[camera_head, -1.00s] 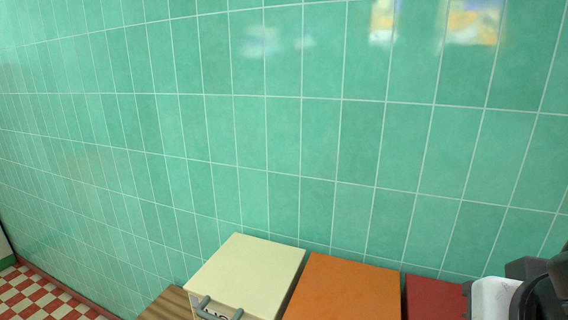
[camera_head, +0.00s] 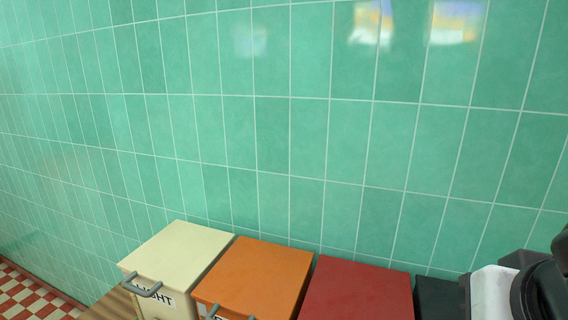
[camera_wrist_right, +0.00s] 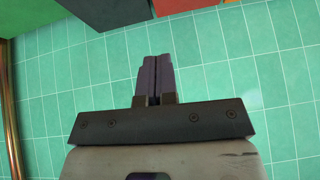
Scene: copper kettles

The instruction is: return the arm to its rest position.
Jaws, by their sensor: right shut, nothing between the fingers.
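My right gripper (camera_wrist_right: 155,80) shows in the right wrist view with its two dark fingers together and nothing between them. Behind it in that view is the green tiled wall. In the head view, part of my right arm (camera_head: 505,292), white and black, shows at the lower right corner. The right gripper's fingers cannot be made out there. My left gripper is in neither view.
A row of boxes stands along the green tiled wall (camera_head: 300,140): cream (camera_head: 180,250), orange (camera_head: 258,272), red (camera_head: 358,290) and black (camera_head: 438,295). The cream and orange ones have grey handles. A red-and-white checkered floor (camera_head: 30,295) shows at lower left.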

